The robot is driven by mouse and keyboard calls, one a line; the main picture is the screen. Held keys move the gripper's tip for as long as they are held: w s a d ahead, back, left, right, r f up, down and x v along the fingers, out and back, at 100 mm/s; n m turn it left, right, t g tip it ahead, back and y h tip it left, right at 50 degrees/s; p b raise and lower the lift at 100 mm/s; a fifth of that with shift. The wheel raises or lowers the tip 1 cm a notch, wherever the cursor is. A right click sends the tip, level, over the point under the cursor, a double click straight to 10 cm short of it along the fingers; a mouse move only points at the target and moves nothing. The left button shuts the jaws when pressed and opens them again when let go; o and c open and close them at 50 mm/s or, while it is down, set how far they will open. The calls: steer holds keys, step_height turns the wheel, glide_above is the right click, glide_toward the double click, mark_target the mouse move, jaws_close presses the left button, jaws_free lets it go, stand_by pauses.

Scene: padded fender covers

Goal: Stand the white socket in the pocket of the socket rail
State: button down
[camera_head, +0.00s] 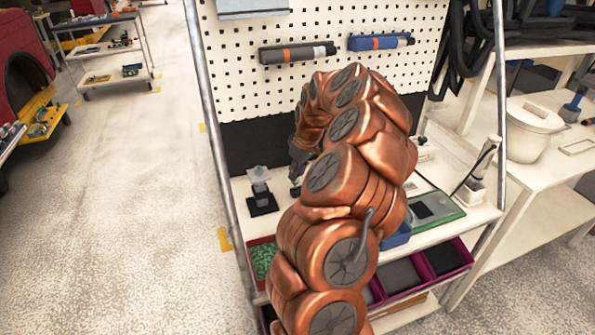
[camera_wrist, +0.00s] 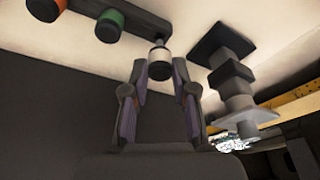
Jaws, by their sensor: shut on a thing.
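The white socket (camera_wrist: 159,63) shows in the wrist view as a short pale cylinder with dark ends. My gripper (camera_wrist: 160,72) is shut on it, with one finger on each side. The view appears upside down, with the pale tabletop at the top. The dark socket rail (camera_wrist: 137,14) lies on that surface, bearing a green socket (camera_wrist: 110,27) and an orange-topped socket (camera_wrist: 46,8). The white socket's far end meets or overlaps the rail's end; I cannot tell whether it is inside the pocket. In the head view my copper arm hides the socket and rail.
A dark-based stand with a grey top (camera_head: 261,190) is left of my arm; it also shows in the wrist view (camera_wrist: 236,85). A green-edged tray (camera_head: 436,209) lies to the right. A pegboard (camera_head: 240,75) rises behind. Bins (camera_head: 400,275) sit below the tabletop.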

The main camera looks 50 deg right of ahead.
mark_target(298, 178)
steer(key=shift+s+b+x, duration=0.2)
steer(key=shift+b+x, duration=0.4)
steer(key=shift+x, duration=0.15)
steer(key=shift+s+b+x, duration=0.15)
steer(key=shift+b+x, duration=0.45)
steer(key=shift+x, duration=0.15)
steer(key=c, duration=0.8)
jaws_free()
steer(key=shift+f, duration=0.1)
steer(key=shift+c, duration=0.2)
steer(key=v, duration=1.2)
